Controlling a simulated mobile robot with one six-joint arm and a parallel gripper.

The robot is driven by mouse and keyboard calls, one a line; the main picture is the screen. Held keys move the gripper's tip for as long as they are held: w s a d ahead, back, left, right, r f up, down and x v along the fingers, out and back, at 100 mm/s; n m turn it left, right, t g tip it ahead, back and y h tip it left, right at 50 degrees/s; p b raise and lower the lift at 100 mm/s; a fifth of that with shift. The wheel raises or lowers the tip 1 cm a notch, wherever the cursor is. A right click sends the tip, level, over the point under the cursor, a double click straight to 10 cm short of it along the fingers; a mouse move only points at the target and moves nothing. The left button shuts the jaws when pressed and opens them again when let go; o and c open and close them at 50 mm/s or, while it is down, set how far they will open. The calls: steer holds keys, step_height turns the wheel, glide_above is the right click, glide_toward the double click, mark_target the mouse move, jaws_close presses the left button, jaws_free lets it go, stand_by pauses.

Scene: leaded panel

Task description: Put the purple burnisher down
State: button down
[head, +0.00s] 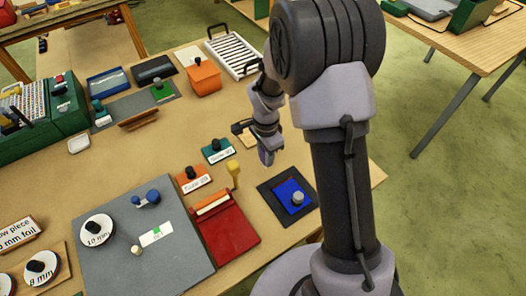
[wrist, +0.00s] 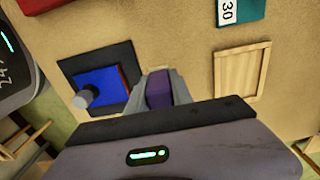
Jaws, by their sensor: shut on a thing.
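The purple burnisher (wrist: 158,88) is held between the two grey fingers of my gripper (wrist: 160,84), seen from above in the wrist view. Only a short purple part of it shows; the rest is hidden by the fingers and gripper body. In the head view my gripper (head: 267,157) points down over the right part of the table. I cannot make out the burnisher there. A shallow wooden tray (wrist: 218,80) lies to the right of the fingers in the wrist view and looks empty.
A black mat (head: 271,206) bears a blue square (head: 285,190) with a grey knob (head: 298,197). Near it are a red box (head: 232,236), a teal block (head: 215,151) and an orange block (head: 192,178). Bare tabletop lies between the mat and the wooden tray.

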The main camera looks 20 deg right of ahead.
steer(key=w, duration=0.3)
steer(key=shift+w+f, duration=0.2)
steer(key=shift+w, duration=0.1)
steer(key=shift+w+f+b, duration=0.15)
steer(key=shift+f+b, duration=0.35)
steer(key=shift+f, duration=1.2)
steer(key=shift+f, duration=0.25)
steer(key=c, duration=1.1)
jaws_free()
steer(key=shift+r, duration=0.1)
steer(key=shift+r, duration=0.1)
